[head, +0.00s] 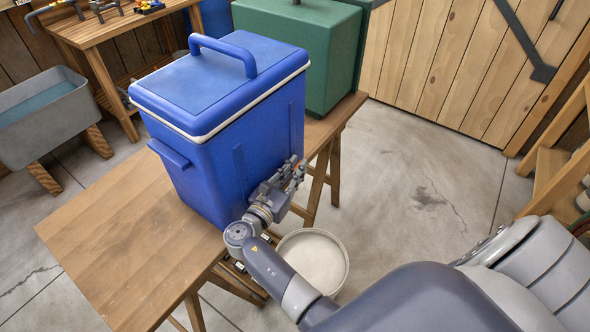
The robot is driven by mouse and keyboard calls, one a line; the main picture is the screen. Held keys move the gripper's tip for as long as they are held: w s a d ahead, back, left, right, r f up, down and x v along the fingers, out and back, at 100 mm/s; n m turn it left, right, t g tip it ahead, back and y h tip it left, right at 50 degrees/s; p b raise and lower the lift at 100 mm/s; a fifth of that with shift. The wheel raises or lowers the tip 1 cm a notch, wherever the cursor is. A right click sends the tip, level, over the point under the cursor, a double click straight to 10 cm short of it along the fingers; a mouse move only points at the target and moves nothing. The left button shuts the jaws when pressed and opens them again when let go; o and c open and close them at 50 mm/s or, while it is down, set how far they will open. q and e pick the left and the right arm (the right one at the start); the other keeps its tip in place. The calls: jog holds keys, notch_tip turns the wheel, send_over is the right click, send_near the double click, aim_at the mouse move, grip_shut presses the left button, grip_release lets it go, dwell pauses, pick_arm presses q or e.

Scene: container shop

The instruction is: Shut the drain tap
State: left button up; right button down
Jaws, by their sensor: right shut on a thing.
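A blue cooler (215,130) with a closed lid and a top handle stands on a wooden trestle table (110,250). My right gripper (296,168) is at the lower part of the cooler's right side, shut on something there. The drain tap itself is hidden behind the gripper's fingers, so I cannot see how its handle is turned. My left gripper is outside the view.
A pale round bucket (318,262) is on the floor below my right gripper. A green box (300,55) stands behind the cooler. A grey trough (45,110) and a workbench with tools (110,28) are at the back left. Open concrete floor lies to the right.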

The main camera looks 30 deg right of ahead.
jog(key=c, duration=1.7)
grip_release()
